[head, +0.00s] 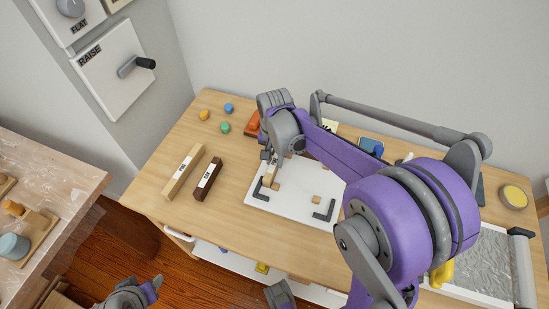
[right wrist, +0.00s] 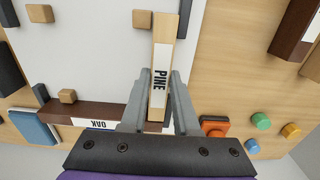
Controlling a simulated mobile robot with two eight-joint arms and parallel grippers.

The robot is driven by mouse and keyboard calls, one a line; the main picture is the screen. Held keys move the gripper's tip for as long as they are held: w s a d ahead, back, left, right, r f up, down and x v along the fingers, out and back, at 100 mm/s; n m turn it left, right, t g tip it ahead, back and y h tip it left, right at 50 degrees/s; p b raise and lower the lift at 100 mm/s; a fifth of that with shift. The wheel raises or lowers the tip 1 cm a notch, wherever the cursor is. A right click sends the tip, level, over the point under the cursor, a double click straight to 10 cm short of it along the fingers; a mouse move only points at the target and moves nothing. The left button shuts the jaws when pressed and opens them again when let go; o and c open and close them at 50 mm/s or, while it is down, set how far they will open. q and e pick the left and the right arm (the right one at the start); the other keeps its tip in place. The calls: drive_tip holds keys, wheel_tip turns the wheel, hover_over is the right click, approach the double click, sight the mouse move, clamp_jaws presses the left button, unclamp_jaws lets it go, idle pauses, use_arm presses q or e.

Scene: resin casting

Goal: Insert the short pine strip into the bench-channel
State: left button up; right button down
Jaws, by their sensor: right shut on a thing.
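The short pine strip (right wrist: 163,45), pale wood with a white PINE label, is gripped between the fingers of my right gripper (right wrist: 157,95). In the head view the strip (head: 272,166) shows under my right gripper (head: 275,155), over the left part of a white board (head: 292,205). The strip's near end is close to a dark strip labelled OAK (right wrist: 85,112); whether they touch is unclear. I cannot single out the bench-channel for certain. My left gripper (head: 134,296) is at the bottom left, away from the table; its jaws are unclear.
Black corner brackets (head: 325,212) and small wooden blocks (head: 316,199) are on the board. A long pale strip (head: 184,172) and a dark strip (head: 207,180) lie to its left. Coloured knobs (head: 225,127) and an orange item (head: 252,124) are behind. A foil-lined tray (head: 477,262) is at right.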

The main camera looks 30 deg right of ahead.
sight(274, 162)
drive_tip(key=c, duration=0.6)
unclamp_jaws()
wheel_tip(274, 162, up, 11)
drive_tip(key=shift+f+p, duration=0.1)
drive_tip(key=shift+p, duration=0.55)
drive_tip(key=s+a+n+t+p, duration=0.1)
drive_tip(key=s+a+n+p, duration=0.1)
drive_tip(key=s, duration=0.3)
drive_tip(key=s+a+n+t+p, duration=0.1)
drive_tip(key=s+a+n+t, duration=0.1)
drive_tip(key=s+n, duration=0.2)
drive_tip(key=s+a+n+t+p, duration=0.2)
drive_tip(key=s+n, duration=0.2)
drive_tip(key=s, duration=0.2)
drive_tip(key=shift+s+a+f+p, duration=0.3)
drive_tip(key=shift+a, duration=0.1)
